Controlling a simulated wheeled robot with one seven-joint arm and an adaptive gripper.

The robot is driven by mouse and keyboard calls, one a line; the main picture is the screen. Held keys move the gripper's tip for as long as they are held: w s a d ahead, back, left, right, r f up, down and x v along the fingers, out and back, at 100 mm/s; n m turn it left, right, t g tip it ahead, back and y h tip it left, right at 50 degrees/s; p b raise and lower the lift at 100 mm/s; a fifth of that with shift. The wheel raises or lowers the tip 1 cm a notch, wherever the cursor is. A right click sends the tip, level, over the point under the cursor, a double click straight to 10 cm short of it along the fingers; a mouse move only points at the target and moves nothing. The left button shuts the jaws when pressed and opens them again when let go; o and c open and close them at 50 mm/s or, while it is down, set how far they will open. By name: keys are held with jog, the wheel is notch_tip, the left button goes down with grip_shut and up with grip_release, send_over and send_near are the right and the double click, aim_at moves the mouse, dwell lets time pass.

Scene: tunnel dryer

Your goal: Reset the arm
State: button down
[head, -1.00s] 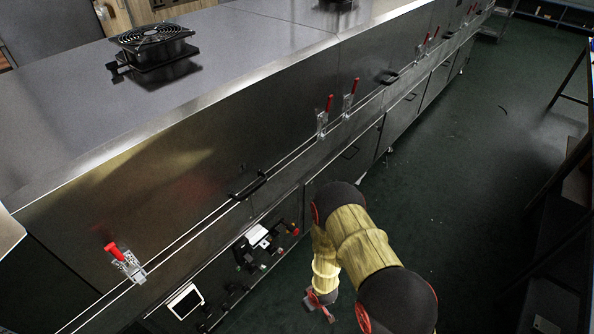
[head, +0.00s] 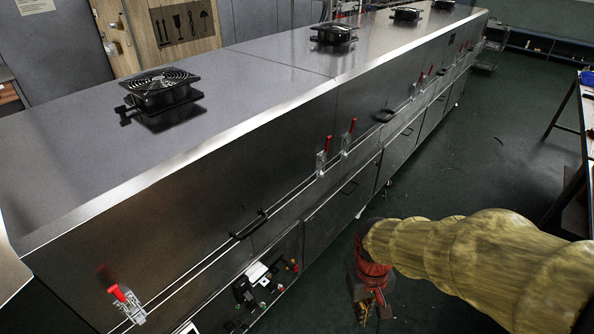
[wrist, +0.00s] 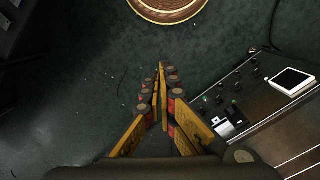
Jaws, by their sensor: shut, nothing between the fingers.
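My gripper (wrist: 161,68) shows in the wrist view with its two yellow and dark fingers meeting at the tips, shut and empty over the dark green floor. In the head view my gripper (head: 372,312) hangs at the lower right, in front of the tunnel dryer's lower panels and apart from them. My arm, with a wood-like surface, reaches in from the right edge. The tunnel dryer (head: 150,215) is a long steel housing running from lower left to upper right.
Red toggle clamps (head: 118,292) and a dark handle (head: 248,225) stick out from the dryer's side. A control panel (head: 265,285) sits low on it, also in the wrist view (wrist: 245,105). Black fans (head: 160,90) stand on top. Green floor (head: 450,160) is open; a table (head: 572,110) stands right.

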jog(key=s+d+r+m+t+p, duration=0.1)
jog(key=s+r+t, duration=0.2)
jog(key=r, duration=0.8)
jog(key=s+d+r+m+t+p, duration=0.1)
jog(key=s+d+r+t, duration=0.1)
jog(key=r, duration=0.9)
jog(key=shift+s+r+t+p, duration=0.25)
jog(key=shift+s+t+p, duration=0.2)
jog(key=shift+t, duration=0.15)
jog(key=shift+d, duration=0.15)
